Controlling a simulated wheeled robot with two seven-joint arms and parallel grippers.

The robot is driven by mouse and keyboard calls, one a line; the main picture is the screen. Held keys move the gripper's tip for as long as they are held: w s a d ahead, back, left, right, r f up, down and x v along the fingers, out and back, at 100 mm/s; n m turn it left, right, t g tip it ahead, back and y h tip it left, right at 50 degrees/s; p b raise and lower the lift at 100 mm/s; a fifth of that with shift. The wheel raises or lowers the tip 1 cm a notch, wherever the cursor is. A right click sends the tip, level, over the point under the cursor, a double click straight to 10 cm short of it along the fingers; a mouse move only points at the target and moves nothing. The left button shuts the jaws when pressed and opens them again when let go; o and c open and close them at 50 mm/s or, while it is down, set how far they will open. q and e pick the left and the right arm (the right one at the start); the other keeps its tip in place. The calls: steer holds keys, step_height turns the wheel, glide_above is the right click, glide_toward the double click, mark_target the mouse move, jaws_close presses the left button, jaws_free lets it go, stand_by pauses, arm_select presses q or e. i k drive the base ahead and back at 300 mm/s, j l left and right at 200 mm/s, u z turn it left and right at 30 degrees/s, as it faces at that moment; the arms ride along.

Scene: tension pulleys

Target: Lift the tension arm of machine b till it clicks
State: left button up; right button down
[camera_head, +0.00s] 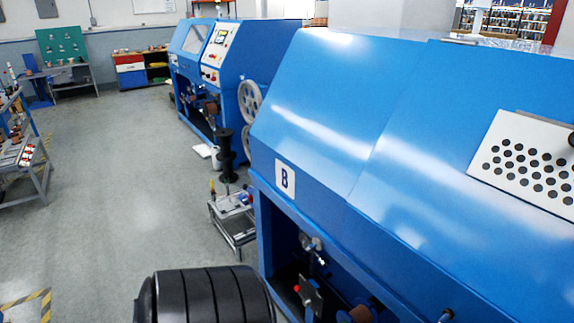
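Machine b (330,110) is the large blue machine filling the right side of the head view, with a white plate marked "B" (285,180) on its near left corner. Below its sloped cover is a dark open bay (283,248). Inside the bay are a grey metal bracket (312,243), a small plate with a red knob (310,292) and a brownish round part (360,314). I cannot tell which of these is the tension arm; much of the bay is in shadow or cut off by the bottom edge. Neither of my grippers is in view.
A small metal cart (233,215) stands left of machine b, with a black spool (227,160) behind it. Another blue machine (215,60) with grey wheels stands farther back. A workbench (25,160) is at the far left. The grey floor (125,190) between is clear.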

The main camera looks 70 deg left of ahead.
mark_target(323, 261)
steer(key=u, duration=2)
steer(key=i+j, duration=1.8)
steer(key=j+u, duration=0.05)
steer(key=j, duration=0.15)
